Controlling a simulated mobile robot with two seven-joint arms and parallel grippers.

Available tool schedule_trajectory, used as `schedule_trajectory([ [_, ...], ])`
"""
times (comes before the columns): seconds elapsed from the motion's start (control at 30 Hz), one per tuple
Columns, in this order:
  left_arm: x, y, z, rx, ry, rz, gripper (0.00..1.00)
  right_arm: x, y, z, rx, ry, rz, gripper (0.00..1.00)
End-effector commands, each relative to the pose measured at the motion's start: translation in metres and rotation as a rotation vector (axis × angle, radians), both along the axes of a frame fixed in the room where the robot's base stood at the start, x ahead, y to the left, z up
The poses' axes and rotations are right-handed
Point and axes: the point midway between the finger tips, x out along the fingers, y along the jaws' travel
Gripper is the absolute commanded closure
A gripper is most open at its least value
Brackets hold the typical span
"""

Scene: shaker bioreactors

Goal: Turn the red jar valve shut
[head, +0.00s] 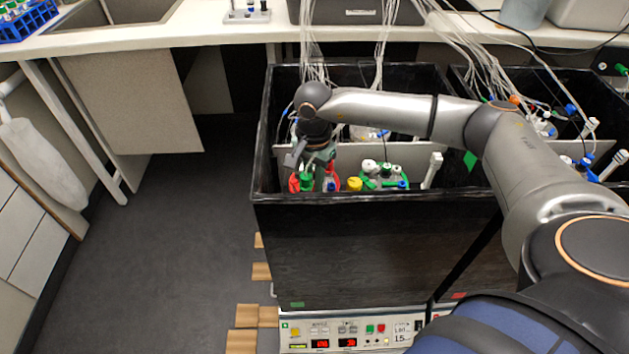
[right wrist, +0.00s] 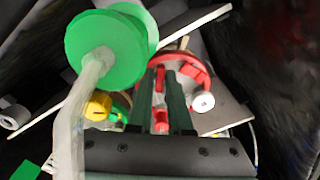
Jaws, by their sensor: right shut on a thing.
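The red-lidded jar (head: 294,182) stands in the front left corner of the black box, mostly hidden under my right gripper (head: 318,163). In the right wrist view its red lid (right wrist: 194,68) lies beyond the fingers. My right gripper (right wrist: 161,85) points down at the jar, with its two dark fingers on either side of a slim red valve (right wrist: 161,119). It is shut on this valve. The fingers hide part of the valve, so its exact angle is hard to tell. My left gripper is not in view.
A green-lidded jar (head: 384,183) and a yellow cap (head: 354,184) stand just right of the red jar. A large green disc (right wrist: 100,45) is close beside the fingers. The black box (head: 375,235) has high walls. Tubes hang from the bench (head: 230,32) above.

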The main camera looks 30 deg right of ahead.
Motion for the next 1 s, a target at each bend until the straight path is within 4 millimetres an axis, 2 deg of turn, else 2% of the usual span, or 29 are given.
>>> schedule_trajectory([
  [0.6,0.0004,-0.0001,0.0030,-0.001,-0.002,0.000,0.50,0.0026,0.0000,0.0011,0.000,-0.001,-0.582,1.00],
  [1.0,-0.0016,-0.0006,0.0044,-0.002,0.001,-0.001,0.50,0.0041,-0.0003,0.0013,0.001,-0.003,-0.870,1.00],
])
